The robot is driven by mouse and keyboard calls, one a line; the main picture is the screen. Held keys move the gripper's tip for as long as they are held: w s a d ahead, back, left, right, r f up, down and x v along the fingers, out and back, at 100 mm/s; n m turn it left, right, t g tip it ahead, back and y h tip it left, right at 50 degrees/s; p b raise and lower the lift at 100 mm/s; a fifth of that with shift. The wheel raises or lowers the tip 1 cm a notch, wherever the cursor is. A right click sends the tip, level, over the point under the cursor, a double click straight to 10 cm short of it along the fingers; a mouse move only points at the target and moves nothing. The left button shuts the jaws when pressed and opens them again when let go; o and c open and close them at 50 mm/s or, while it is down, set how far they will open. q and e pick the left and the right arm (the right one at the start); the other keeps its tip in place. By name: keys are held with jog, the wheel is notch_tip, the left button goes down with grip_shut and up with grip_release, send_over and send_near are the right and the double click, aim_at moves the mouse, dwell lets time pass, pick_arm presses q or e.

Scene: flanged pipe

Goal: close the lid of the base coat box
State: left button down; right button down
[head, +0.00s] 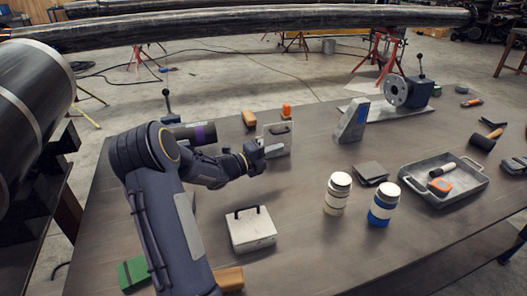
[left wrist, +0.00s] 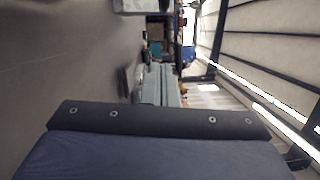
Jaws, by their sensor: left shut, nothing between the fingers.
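A pale grey box (head: 250,231) with a dark handle at its top back edge sits on the table in front of my left arm. Its top looks flat and shut; I can make out no label. Farther back, a pale upright panel (head: 279,131) with a dark grip stands just behind my left gripper. I cannot tell which of these belongs to the base coat box. My left gripper (head: 273,150) is shut and empty, close in front of the panel; I cannot tell if they touch. My right gripper is not in view.
A white-banded jar (head: 337,193) and a blue-banded jar (head: 383,204) stand right of the box. A grey tray (head: 446,187) holds tools. A grey wedge-shaped block (head: 352,121) and a flanged pipe part (head: 408,91) stand behind. The table between box and jars is clear.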

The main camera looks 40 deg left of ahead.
aim_at(280, 138)
pick_arm(q)
jog(key=w+a, duration=0.1)
jog(key=w+a+p, duration=0.1)
jog(key=w, duration=0.1)
jog(key=w+a, duration=0.1)
jog(key=shift+w+r+p, duration=0.2)
jog(key=shift+r+p, duration=0.1)
jog(key=shift+p, duration=0.05)
jog(key=shift+r, duration=0.1)
jog(key=shift+w+a+n, duration=0.1)
jog(key=shift+a+n, duration=0.1)
jog(key=shift+n, duration=0.2)
